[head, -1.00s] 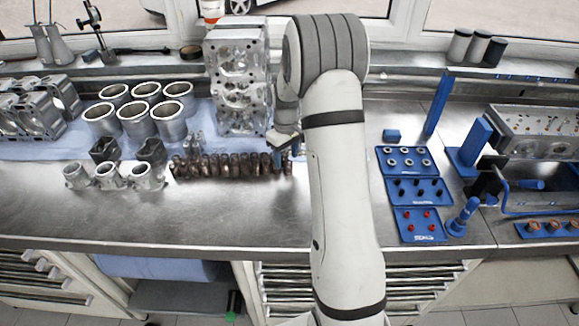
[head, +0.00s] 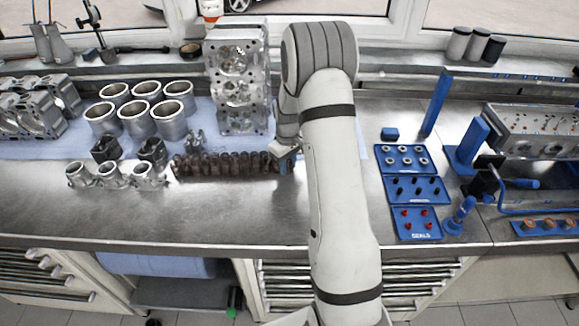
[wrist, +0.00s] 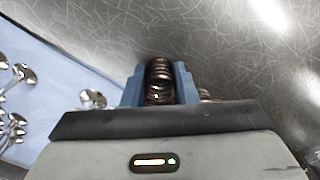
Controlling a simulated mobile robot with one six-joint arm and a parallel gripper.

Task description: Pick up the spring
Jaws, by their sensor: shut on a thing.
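A dark coppery coil spring (wrist: 159,78) stands between the blue fingers of my gripper (wrist: 160,86) in the wrist view. The fingers are shut on it, one on each side. In the head view my gripper (head: 288,164) is at the right end of a row of brown springs (head: 225,164) on the bench. The held spring is hidden or too small to make out there. I cannot tell whether it still touches the bench.
A cylinder head (head: 238,80) stands upright behind the springs. Several cylinder liners (head: 168,122) and small metal housings (head: 143,177) are to the left. Blue trays (head: 411,190) of small parts lie right of my arm. The front strip of steel bench (head: 200,222) is clear.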

